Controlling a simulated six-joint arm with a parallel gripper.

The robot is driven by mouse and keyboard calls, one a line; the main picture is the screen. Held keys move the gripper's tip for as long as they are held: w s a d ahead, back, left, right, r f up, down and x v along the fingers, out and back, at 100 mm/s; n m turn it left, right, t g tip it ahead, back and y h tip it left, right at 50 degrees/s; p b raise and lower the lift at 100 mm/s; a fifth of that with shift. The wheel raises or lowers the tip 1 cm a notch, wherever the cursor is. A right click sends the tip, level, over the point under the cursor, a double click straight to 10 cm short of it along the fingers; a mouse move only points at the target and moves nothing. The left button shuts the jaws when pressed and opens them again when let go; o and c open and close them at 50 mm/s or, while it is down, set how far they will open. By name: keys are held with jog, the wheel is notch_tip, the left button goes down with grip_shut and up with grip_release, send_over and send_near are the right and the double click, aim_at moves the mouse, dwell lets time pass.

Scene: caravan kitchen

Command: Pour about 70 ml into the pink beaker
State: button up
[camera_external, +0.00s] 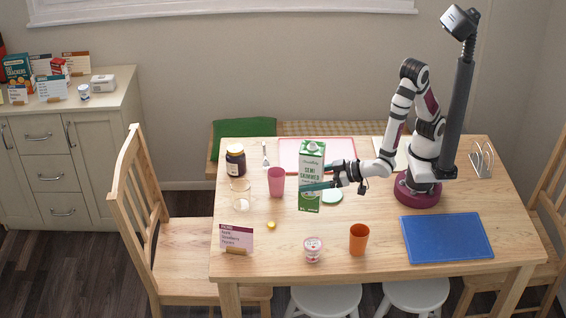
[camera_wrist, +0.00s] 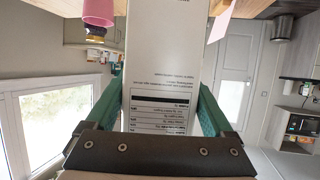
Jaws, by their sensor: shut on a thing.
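The pink beaker (camera_external: 276,182) stands upright on the table, left of the carton. It also shows in the wrist view (camera_wrist: 98,12), at the upper left. A green and white milk carton (camera_external: 311,170), labelled semi skimmed, is upright in the external view. My gripper (camera_external: 318,186) is shut on the carton from its right side. In the wrist view the carton's white printed side (camera_wrist: 165,65) fills the middle between my green fingers. The carton's base is near the table top; I cannot tell whether it touches. The beaker's contents cannot be made out.
A clear glass (camera_external: 241,195) and a dark jar (camera_external: 235,161) stand left of the beaker. A yellow item (camera_external: 271,225), a small tub (camera_external: 313,249) and an orange cup (camera_external: 359,239) are nearer the front. A blue mat (camera_external: 446,237) lies at right. A card (camera_external: 237,238) stands front left.

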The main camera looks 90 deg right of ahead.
jog(key=shift+r, duration=0.45)
jog(key=shift+w+r, duration=0.15)
jog(key=shift+w, duration=0.2)
jog(key=w+d+r+m+g+h, duration=0.1)
jog(key=w+d+m+g+h, duration=0.2)
jog(key=w, duration=0.6)
jog(key=w+d+r+m+g+h, duration=0.1)
jog(key=w+d+m+g+h, duration=0.2)
jog(key=w+d+m+h, duration=0.2)
jog(key=w+d+m, duration=0.1)
jog(key=w+d, duration=0.2)
jog(key=shift+w, duration=0.35)
jog(key=shift+f, duration=0.2)
